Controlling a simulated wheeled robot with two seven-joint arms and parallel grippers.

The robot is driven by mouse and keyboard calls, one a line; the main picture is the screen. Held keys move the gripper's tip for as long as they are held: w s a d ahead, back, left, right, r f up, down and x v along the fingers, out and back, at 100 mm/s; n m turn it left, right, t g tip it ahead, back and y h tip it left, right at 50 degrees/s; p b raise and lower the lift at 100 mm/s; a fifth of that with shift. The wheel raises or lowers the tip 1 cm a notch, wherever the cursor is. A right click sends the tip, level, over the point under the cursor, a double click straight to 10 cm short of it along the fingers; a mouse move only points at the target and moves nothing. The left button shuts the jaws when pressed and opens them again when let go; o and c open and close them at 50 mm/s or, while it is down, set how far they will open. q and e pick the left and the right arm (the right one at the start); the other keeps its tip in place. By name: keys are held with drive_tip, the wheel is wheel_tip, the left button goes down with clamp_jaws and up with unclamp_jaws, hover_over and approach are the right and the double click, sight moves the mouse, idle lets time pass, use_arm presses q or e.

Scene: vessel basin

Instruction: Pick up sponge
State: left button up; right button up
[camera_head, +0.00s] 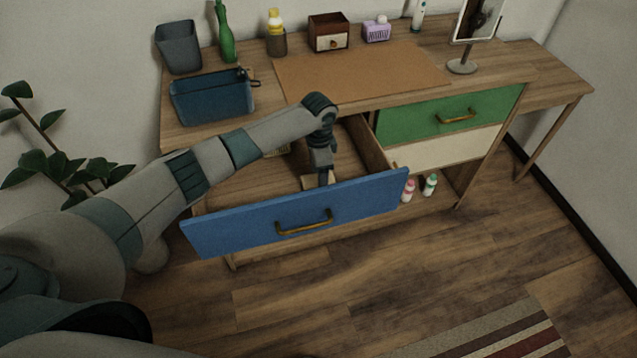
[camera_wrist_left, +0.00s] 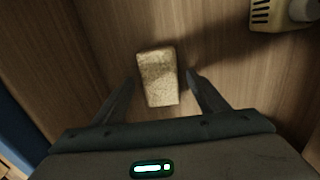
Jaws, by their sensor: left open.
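The sponge (camera_wrist_left: 157,77) is a pale yellowish block lying on the wooden floor of the open drawer. In the left wrist view it sits between and slightly beyond the two fingers of my left gripper (camera_wrist_left: 160,95), which is open. In the head view the left gripper (camera_head: 324,180) points down inside the drawer, and only a small part of the sponge (camera_head: 308,184) shows beside it. The drawer has a blue front (camera_head: 300,213) with a brass handle. My right gripper is in neither view.
A pale slotted item (camera_wrist_left: 270,14) lies in the drawer at the wrist view's upper right. The drawer's side wall (camera_head: 366,145) and blue front surround the gripper. On the desktop are a blue basin (camera_head: 212,96), a grey bin (camera_head: 179,47), a green bottle (camera_head: 225,38) and a mirror (camera_head: 477,24).

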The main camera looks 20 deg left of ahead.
use_arm(q)
drive_tip(key=shift+c, duration=0.3)
drive_tip(key=c, duration=1)
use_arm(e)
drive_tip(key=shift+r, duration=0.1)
use_arm(q)
drive_tip(key=shift+c, duration=0.2)
